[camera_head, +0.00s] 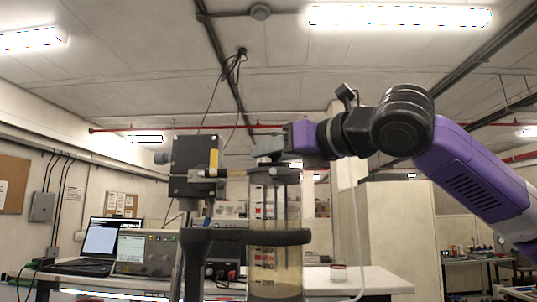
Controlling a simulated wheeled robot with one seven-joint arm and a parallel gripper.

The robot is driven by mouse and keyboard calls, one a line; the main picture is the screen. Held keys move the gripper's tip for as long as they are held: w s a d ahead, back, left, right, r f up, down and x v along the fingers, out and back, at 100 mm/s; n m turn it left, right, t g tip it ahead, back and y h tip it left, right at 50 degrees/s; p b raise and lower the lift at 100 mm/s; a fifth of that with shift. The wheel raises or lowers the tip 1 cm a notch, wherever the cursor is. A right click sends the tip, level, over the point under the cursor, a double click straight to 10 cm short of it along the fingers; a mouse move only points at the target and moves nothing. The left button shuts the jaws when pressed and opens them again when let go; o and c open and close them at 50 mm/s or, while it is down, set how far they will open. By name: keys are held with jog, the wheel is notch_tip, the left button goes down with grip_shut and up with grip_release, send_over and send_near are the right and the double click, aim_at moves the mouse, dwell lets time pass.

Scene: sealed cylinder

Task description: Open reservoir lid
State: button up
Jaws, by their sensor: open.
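My gripper (268,151), at the end of my purple and black arm, comes in from the right and is just above the lid. Its fingers point left and partly overlap the lid's top edge in view. The jaws are open; I cannot tell whether they touch the lid.
A dark box-shaped device (193,165) with a yellow strip stands close left of the cylinder, joined to the lid by a thin fitting. Behind are a laptop (100,240), an instrument (147,252) and a white bench (375,280). A thin tube hangs right of the cylinder.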

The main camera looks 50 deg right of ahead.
grip_shut()
